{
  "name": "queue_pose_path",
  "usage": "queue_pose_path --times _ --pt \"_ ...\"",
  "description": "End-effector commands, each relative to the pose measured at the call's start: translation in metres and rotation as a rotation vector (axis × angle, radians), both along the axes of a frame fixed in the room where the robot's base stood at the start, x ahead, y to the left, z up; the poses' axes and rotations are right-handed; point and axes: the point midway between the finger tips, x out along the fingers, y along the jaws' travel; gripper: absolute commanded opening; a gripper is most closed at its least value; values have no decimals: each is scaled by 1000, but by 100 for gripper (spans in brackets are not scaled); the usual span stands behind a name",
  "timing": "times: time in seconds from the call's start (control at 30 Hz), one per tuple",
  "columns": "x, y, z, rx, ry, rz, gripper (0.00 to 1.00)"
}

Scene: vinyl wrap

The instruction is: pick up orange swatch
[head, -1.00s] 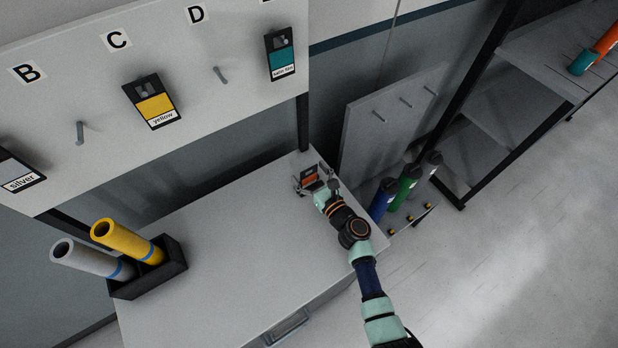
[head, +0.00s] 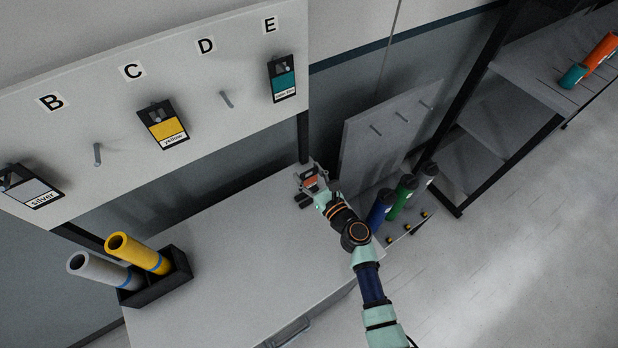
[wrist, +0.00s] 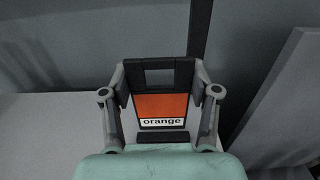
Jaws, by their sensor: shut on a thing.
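The orange swatch (wrist: 162,106) is a black-framed card with an orange panel, a white "orange" label and a slot at its top. In the wrist view it stands between the two fingers of my gripper (wrist: 161,85), which is shut on it. In the head view my gripper (head: 309,180) is at the back right corner of the table, with the small orange panel (head: 310,182) showing in it. Whether the swatch touches the table cannot be told.
A black holder (head: 170,285) with grey and yellow rolls stands at left. Blue and green rolls (head: 402,196) stand at right.

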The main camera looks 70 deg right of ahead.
Motion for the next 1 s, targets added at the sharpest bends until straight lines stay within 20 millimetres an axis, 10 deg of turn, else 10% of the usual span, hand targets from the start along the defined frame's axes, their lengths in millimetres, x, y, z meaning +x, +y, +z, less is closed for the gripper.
queue_pose_path --times 0.1,0.4,1.0 --pt "0 0 58 -4 0 0 37" --pt "0 0 126 -2 0 0 37" --pt "0 0 135 0 0 0 37"
